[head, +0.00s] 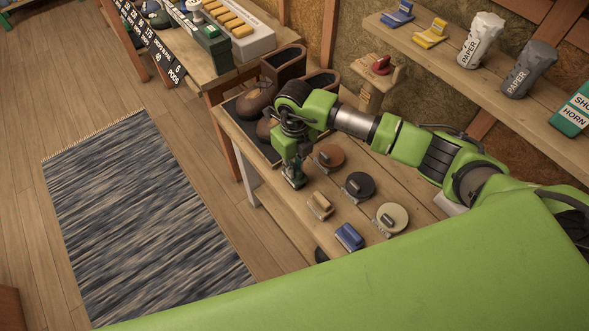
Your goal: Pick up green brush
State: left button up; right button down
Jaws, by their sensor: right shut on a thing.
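My right gripper (292,170) points down over the left part of the workbench (285,217). It is shut on a small dark green thing at its fingertips, which looks like the green brush (296,182). The gripper hides much of the brush, and I cannot tell whether it touches the bench top. My left gripper is not in view.
A tan brush (320,205) and a blue brush (348,236) lie nearby. Brown (329,157), black (359,186) and cream (391,217) round tins sit right of the gripper. Brown boots (257,98) stand behind it. A shelf (450,62) holds paper-labelled bags. A rug (140,210) covers the floor left.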

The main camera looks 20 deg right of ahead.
jog(key=shift+r, duration=0.45)
jog(key=shift+w+r+b, duration=0.1)
jog(key=shift+r+b, duration=0.55)
jog(key=shift+r, duration=0.05)
jog(key=s+d+r+b, duration=0.1)
jog(key=s+r+b, duration=0.1)
jog(key=s+r, duration=0.8)
jog(key=s, duration=0.4)
jog(key=shift+d, duration=0.35)
jog(key=shift+s+r, duration=0.1)
